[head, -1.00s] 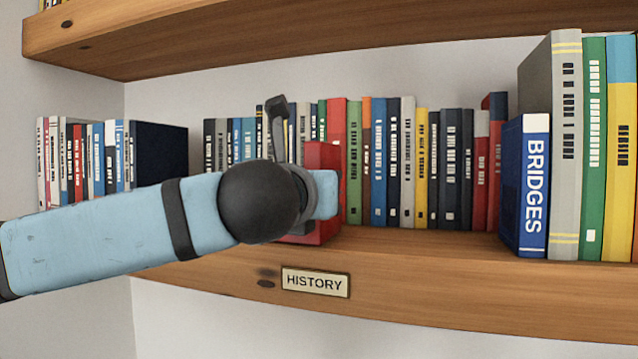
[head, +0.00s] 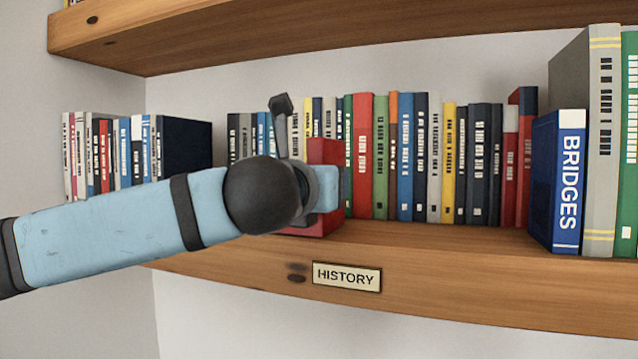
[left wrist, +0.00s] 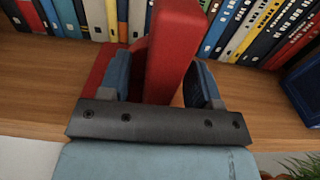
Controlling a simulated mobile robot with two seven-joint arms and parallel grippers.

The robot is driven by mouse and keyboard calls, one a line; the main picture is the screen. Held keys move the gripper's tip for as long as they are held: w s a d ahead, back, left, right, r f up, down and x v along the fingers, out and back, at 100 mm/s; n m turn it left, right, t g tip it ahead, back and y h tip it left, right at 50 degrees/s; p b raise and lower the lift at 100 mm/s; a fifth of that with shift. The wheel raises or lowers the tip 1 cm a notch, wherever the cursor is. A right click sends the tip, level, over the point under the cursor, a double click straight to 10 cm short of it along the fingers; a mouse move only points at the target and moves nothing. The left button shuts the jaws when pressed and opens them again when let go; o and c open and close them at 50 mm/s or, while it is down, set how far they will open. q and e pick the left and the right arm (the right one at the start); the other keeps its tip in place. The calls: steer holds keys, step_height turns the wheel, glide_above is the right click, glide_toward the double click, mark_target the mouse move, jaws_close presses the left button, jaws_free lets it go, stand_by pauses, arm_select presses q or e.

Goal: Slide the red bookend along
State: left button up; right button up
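The red bookend (head: 326,153) stands upright on the lower wooden shelf, partly hidden behind my left gripper (head: 310,188) in the head view. In the left wrist view the bookend's upright plate (left wrist: 172,50) rises between the two blue finger pads of my left gripper (left wrist: 158,84). The right pad is close against the plate, and a narrow gap shows between the left pad and the plate. The red foot (left wrist: 92,85) lies flat on the shelf to the left. The gripper is open around the plate. My right gripper is in neither view.
The lower shelf (head: 450,240) bears a row of books (head: 430,160) behind the bookend, a blue BRIDGES book (head: 566,190) at right and more books (head: 105,155) at left. A HISTORY label (head: 346,277) is on its front edge. Another shelf (head: 250,40) is above.

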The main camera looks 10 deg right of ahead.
arm_select(q)
steer(key=shift+s+a, duration=0.15)
steer(key=shift+s, duration=0.15)
steer(key=b+v, duration=0.4)
steer(key=v, duration=0.9)
